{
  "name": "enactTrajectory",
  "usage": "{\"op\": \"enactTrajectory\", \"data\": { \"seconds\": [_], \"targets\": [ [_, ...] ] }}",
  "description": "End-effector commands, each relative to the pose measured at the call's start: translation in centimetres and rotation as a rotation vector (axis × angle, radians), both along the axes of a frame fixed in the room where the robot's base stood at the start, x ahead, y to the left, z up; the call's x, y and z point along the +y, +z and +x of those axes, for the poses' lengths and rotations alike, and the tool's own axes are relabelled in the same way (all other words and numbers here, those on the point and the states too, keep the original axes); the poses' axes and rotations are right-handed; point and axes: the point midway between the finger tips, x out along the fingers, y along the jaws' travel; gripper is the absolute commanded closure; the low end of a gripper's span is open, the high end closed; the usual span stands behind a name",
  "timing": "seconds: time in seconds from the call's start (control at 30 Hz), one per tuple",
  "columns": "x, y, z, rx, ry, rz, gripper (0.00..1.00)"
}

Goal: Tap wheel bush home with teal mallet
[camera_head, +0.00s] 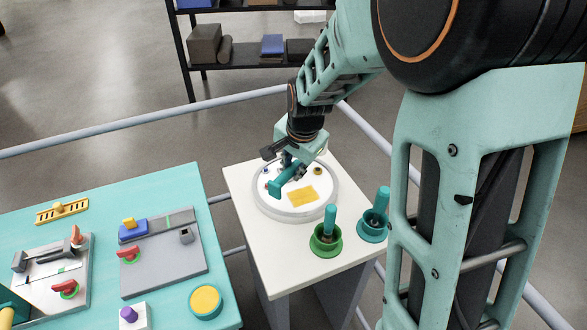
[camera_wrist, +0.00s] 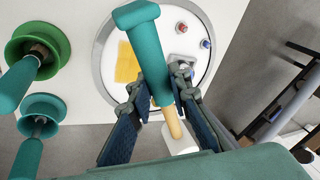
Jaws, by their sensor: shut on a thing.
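My gripper (camera_head: 288,160) is over the round white turntable. The mallet also shows in the head view (camera_head: 284,182), hanging tilted below my gripper, over the turntable (camera_head: 262,209). Whether its head touches anything I cannot tell. I cannot identify the bush for certain.
A yellow pad (camera_head: 303,196) and small blue (camera_wrist: 181,27) and red (camera_wrist: 206,43) parts lie on the turntable. A green cup (camera_head: 326,246) and a teal cup (camera_head: 372,232) hold upright teal-handled tools on the white table (camera_head: 290,280). A teal bench (camera_head: 185,185) with fixtures stands left.

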Motion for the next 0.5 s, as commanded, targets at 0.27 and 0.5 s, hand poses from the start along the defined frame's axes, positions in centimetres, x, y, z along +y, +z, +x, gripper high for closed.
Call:
{"op": "enactTrajectory", "data": {
  "seconds": [0.27,0.5],
  "targets": [
    [0.0,-3.0,0.1,-0.001,0.001,-0.001,1.0],
    [0.0,-5.9,0.1,0.0,0.001,0.0,1.0]
  ]
}}
